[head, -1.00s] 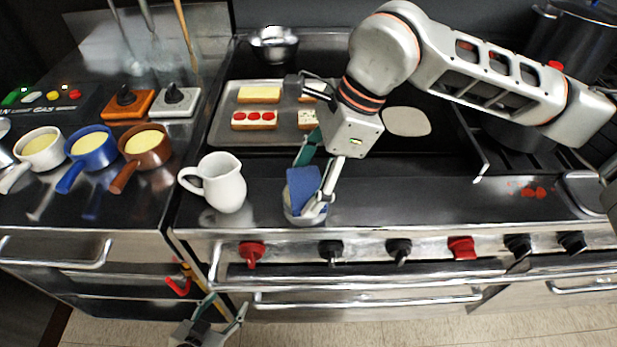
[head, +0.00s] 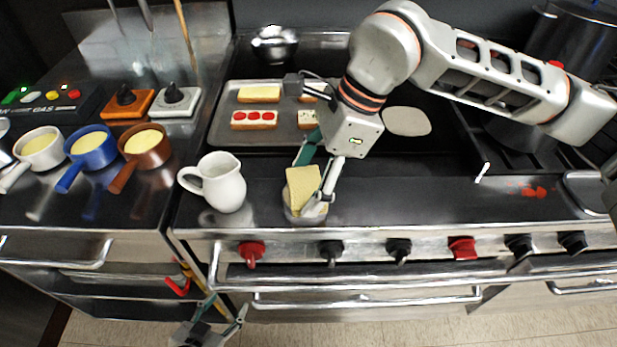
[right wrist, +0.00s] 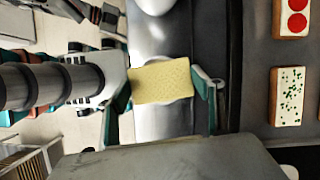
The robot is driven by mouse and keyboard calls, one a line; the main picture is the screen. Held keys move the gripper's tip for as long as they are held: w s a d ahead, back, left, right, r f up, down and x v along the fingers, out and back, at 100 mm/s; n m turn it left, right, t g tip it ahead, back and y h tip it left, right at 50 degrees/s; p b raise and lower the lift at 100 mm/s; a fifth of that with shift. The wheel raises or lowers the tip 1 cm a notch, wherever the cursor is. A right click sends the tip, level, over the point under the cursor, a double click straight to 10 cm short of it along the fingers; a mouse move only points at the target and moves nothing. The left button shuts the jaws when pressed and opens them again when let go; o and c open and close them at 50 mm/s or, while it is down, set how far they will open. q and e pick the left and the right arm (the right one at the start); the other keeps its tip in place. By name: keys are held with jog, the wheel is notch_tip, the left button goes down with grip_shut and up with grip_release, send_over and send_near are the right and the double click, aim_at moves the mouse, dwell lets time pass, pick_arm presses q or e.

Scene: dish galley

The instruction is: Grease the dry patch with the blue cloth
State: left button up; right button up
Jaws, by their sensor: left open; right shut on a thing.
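My right gripper (head: 308,188) is shut on a cloth (head: 303,183), held over a small pale dish (head: 291,212) on the counter's front ledge. The cloth now looks yellow, not blue, and also shows yellow between the fingers in the right wrist view (right wrist: 161,82). It hides most of the dish, so I cannot tell whether it touches the contents. The dry patch (head: 407,121) looks like a pale grey oval on the dark griddle, right of the tray, with nothing on it. My left gripper (head: 228,305) is open and empty, low in front of the counter.
A white jug (head: 221,183) stands just left of the dish. A tray (head: 222,132) with several topped slices lies behind it. Several small pans, including a brown one (head: 147,148), stand at left. Red spots (head: 533,191) mark the ledge at right. The ledge between is clear.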

aim_at(308, 187)
jog(key=shift+r+p, duration=1.6)
jog(key=shift+r, duration=1.9)
jog(key=shift+s, duration=0.1)
